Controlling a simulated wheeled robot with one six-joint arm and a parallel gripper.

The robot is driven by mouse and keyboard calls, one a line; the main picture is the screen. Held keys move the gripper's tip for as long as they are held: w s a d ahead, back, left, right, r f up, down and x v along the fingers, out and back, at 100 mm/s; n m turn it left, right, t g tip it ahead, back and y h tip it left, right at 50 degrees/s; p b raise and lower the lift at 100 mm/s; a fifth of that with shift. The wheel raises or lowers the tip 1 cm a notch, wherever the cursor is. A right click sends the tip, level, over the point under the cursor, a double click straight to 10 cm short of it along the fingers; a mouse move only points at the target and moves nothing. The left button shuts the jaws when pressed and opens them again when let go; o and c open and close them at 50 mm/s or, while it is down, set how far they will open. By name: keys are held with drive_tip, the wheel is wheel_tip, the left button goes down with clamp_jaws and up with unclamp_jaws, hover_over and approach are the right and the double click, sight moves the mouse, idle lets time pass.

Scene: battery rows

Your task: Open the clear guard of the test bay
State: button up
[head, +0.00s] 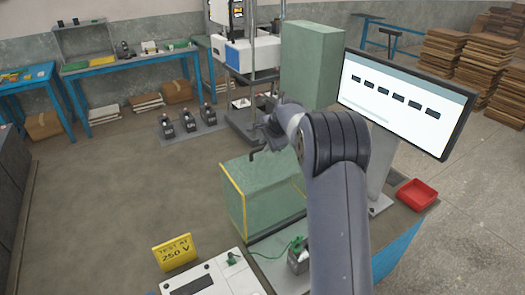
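The clear guard (255,205) is a greenish see-through box with yellow edges, low in the middle of the head view. It stands upright on the bench, and my arm covers its right part. I cannot make out a handle or whether anything is inside. My gripper (258,150) shows as a small dark shape just above the guard's top, near its upper edge. I cannot tell whether it touches the guard, and its fingers are too small and partly hidden to read.
A yellow "TEST AT 250 V" sign (175,252) stands left of the guard, by a white panel (215,278). A small grey unit with a green lead (298,258) sits before the guard. A monitor (405,100) and red tray (417,194) are right.

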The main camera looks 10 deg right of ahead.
sight(262, 149)
drive_tip(key=b+v, duration=0.1)
drive_tip(key=v, duration=0.5)
drive_tip(key=p+x, duration=0.2)
drive_tip(key=x, duration=0.9)
drive_tip(key=shift+d+p, duration=0.1)
drive_tip(key=shift+p, duration=0.3)
drive_tip(key=shift+s, duration=0.1)
drive_tip(key=shift+s+r, duration=0.15)
